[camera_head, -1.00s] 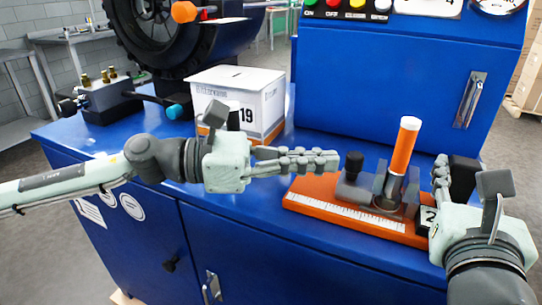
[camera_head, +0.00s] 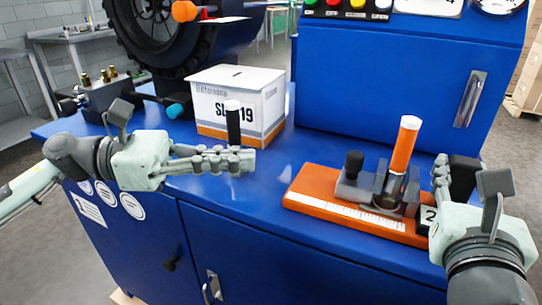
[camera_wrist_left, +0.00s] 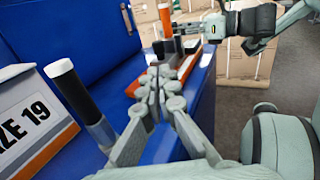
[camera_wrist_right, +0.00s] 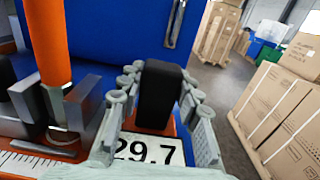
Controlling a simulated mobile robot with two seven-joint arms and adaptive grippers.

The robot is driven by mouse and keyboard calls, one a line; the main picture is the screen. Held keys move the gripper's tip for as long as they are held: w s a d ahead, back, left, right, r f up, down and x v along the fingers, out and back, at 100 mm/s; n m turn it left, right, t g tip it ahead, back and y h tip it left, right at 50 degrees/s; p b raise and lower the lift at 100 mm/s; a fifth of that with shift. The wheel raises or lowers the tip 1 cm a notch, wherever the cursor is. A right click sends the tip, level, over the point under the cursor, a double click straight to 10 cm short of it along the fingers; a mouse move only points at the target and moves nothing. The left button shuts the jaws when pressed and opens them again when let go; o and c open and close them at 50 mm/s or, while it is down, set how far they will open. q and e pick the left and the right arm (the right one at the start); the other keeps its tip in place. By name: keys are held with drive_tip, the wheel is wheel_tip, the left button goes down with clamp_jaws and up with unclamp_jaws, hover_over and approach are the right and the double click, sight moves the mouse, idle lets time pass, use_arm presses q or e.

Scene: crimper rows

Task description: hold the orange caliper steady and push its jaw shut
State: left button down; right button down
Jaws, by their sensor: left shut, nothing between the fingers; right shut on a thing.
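The orange caliper (camera_head: 310,190) lies on the blue bench top, with a white scale along its front. Its grey sliding jaw (camera_head: 350,186) carries a black knob (camera_head: 353,163). An orange rod with a white top (camera_head: 403,145) stands upright between the grey jaws. I cannot tell whether both jaws touch it. My right gripper (camera_head: 452,172) is shut on the black handle (camera_wrist_right: 158,95) at the caliper's right end, beside a display (camera_wrist_right: 150,149) reading 29.7. My left gripper (camera_head: 250,160) is shut and empty, well left of the caliper; it also shows in the left wrist view (camera_wrist_left: 160,85).
A black rod with a white top (camera_head: 233,122) stands upright just behind my left fingers, before a white and orange box (camera_head: 270,105). A blue cabinet (camera_head: 400,75) rises behind the caliper. Bench between left gripper and caliper is clear.

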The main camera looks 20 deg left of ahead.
sight(348, 160)
use_arm(q)
drive_tip(key=shift+v, duration=0.9)
drive_tip(key=shift+w, duration=0.15)
drive_tip(key=shift+w+d, duration=0.15)
drive_tip(key=shift+d, duration=0.1)
drive_tip(key=x, duration=1.3)
drive_tip(key=shift+w+d, duration=0.1)
drive_tip(key=shift+d, duration=0.1)
drive_tip(key=shift+w+d, duration=0.15)
drive_tip(key=shift+d, duration=0.45)
use_arm(e)
drive_tip(key=shift+a, duration=0.2)
